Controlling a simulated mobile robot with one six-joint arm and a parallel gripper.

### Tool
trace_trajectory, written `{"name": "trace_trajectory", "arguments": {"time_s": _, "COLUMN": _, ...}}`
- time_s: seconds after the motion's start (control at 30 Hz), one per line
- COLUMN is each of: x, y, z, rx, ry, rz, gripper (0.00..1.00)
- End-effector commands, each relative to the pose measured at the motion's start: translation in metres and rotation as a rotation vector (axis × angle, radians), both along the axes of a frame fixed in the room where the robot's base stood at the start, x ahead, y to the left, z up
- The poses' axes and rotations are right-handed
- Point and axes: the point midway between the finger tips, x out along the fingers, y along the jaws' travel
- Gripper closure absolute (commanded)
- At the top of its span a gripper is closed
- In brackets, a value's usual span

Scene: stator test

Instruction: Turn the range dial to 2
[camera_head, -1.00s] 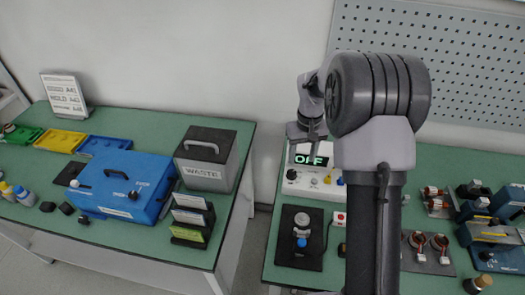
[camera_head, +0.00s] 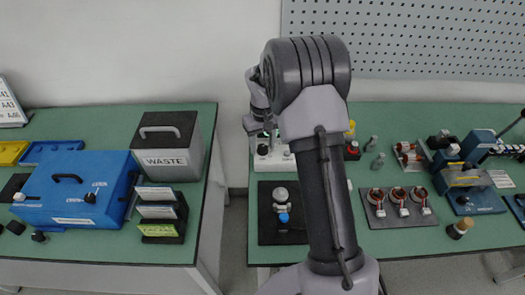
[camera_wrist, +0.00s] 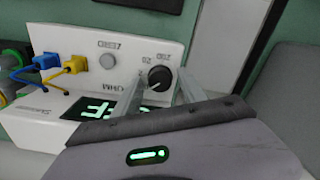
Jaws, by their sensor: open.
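The range dial (camera_wrist: 160,77) is a black round knob with a white pointer mark, on the white tester box (camera_wrist: 110,40). The box also shows in the head view (camera_head: 282,163), partly behind my arm. My gripper (camera_wrist: 159,88) is open, with one finger on each side of the dial in the wrist view. I cannot tell whether the fingers touch it. The green-lit display (camera_wrist: 98,108) is partly covered by my gripper. In the head view my gripper is at the tester, its fingers hard to make out.
Blue (camera_wrist: 40,62) and yellow (camera_wrist: 75,66) plugs with leads sit in the tester beside a grey button (camera_wrist: 108,61). A black fixture plate (camera_head: 268,228) lies in front of the tester. A plate with several coils (camera_head: 375,218) is to the right.

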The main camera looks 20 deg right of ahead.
Motion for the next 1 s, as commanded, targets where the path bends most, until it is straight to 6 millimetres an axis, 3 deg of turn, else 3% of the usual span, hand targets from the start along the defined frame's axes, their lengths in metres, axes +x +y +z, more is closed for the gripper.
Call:
{"name": "trace_trajectory", "arguments": {"time_s": 0.13, "x": 0.0, "y": 0.0, "z": 0.0015, "rx": 0.0, "ry": 0.0, "rz": 0.0, "gripper": 0.53}}
{"name": "trace_trajectory", "arguments": {"time_s": 0.3, "x": 0.0, "y": 0.0, "z": 0.0016, "rx": 0.0, "ry": 0.0, "rz": 0.0, "gripper": 0.86}}
{"name": "trace_trajectory", "arguments": {"time_s": 0.37, "x": 0.0, "y": 0.0, "z": 0.0016, "rx": 0.0, "ry": 0.0, "rz": 0.0, "gripper": 0.95}}
{"name": "trace_trajectory", "arguments": {"time_s": 0.53, "x": 0.0002, "y": -0.0001, "z": -0.0001, "rx": 0.0, "ry": -0.001, "rz": -0.095, "gripper": 0.95}}
{"name": "trace_trajectory", "arguments": {"time_s": 0.7, "x": 0.0002, "y": -0.0002, "z": -0.0027, "rx": -0.001, "ry": -0.001, "rz": -0.575, "gripper": 0.95}}
{"name": "trace_trajectory", "arguments": {"time_s": 0.8, "x": 0.0003, "y": -0.0003, "z": -0.0008, "rx": 0.0, "ry": -0.002, "rz": -0.746, "gripper": 0.95}}
{"name": "trace_trajectory", "arguments": {"time_s": 1.0, "x": -0.0001, "y": -0.0001, "z": 0.0016, "rx": 0.0, "ry": 0.0, "rz": -0.789, "gripper": 0.95}}
